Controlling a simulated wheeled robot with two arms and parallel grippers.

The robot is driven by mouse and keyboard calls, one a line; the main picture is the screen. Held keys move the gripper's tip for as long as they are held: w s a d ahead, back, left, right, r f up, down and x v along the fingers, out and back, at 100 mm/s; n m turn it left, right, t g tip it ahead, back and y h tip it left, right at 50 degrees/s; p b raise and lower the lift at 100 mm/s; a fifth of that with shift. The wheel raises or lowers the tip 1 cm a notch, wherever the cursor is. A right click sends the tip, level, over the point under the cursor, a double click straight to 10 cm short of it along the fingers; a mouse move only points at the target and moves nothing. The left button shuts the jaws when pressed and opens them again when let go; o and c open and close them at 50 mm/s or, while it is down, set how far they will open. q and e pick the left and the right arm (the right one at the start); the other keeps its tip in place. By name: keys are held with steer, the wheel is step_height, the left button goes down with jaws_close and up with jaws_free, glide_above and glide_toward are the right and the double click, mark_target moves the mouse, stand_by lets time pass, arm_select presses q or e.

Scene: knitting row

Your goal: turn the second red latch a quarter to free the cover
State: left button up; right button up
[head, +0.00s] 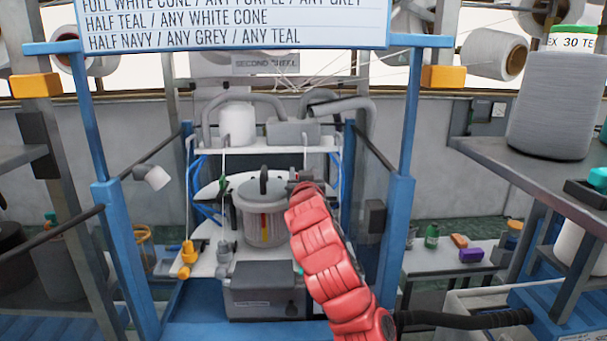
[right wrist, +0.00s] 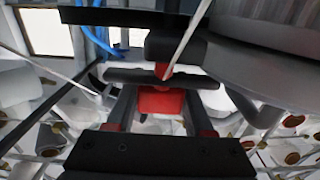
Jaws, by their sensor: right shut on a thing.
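A clear round canister (head: 265,228) with a grey cover (head: 258,192) and a dark upright handle (head: 263,180) stands in the middle of the machine. My right gripper (head: 301,179) is at the right edge of the cover, at the end of my red arm. In the right wrist view, its fingers are shut on a red latch (right wrist: 160,102), beside the grey round cover edge (right wrist: 270,62). A dark bar crosses just beyond the red part. In the head view the arm hides the latch and the canister's right side. My left gripper is not in view.
Blue posts (head: 399,225) frame the machine on both sides. Yellow fittings (head: 188,258) sit left of the canister, and a dark grey box (head: 262,296) is below it. Hoses and a white shelf (head: 300,148) are behind. A shelf with a large grey cone (head: 551,118) is at right.

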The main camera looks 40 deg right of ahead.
jaws_close()
steer(key=n+t+y+b, duration=0.1)
steer(key=y, duration=0.1)
steer(key=n+t+y+b, duration=0.1)
steer(key=n+y+b, duration=0.1)
steer(key=shift+w+a, duration=0.15)
steer(key=shift+a, duration=0.25)
steer(key=o, duration=1)
jaws_free()
steer(key=shift+o, duration=0.2)
